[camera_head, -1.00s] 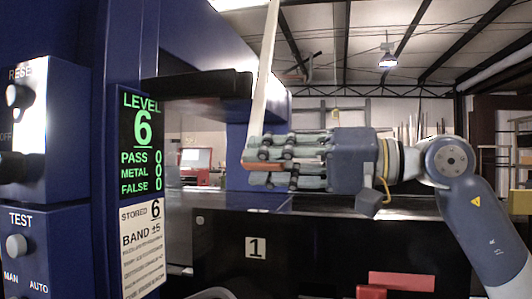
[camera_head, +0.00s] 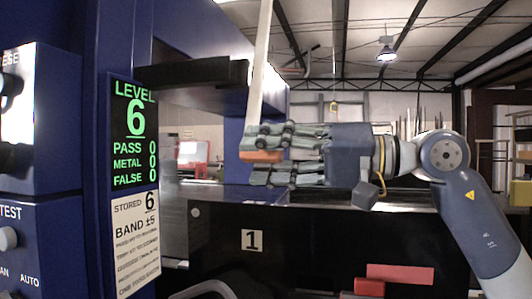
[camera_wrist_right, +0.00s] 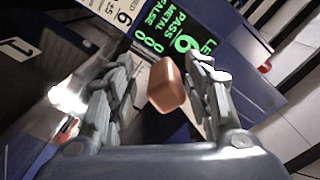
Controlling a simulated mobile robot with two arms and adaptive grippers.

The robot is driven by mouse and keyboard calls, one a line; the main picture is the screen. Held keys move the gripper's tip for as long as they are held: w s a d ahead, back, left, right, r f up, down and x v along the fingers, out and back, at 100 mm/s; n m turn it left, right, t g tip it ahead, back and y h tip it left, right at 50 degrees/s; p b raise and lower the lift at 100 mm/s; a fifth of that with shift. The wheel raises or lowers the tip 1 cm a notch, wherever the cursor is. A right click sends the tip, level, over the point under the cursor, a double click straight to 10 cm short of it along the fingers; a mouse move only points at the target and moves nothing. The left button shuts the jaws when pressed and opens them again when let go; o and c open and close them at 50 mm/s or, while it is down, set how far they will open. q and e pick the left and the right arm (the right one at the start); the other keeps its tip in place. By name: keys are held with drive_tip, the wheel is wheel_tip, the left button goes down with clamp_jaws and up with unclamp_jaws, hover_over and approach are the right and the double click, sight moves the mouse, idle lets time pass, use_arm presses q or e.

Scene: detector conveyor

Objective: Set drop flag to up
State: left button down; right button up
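A pale strip (camera_head: 261,70) runs down steeply from the top edge in the head view to my right gripper (camera_head: 262,154). An orange block (camera_head: 261,157) shows at its lower end; whether this is the drop flag's handle I cannot tell. The right gripper lies sideways, one finger above the block and one below. In the wrist view the block (camera_wrist_right: 166,86) sits between the spread fingers of the gripper (camera_wrist_right: 168,80), with a visible gap at least on the left side. My left gripper is not in view.
A blue machine stands at left, with a display (camera_head: 136,134) reading LEVEL 6 and a control panel (camera_head: 15,120) with knobs. A dark arm-like beam (camera_head: 200,75) juts out above the conveyor. A black front panel (camera_head: 320,240) marked 1 is below the gripper. A red box (camera_head: 400,273) is lower right.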

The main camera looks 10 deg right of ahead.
drive_tip(key=shift+r, duration=0.15)
drive_tip(key=shift+d, duration=0.15)
drive_tip(key=v, duration=1.2)
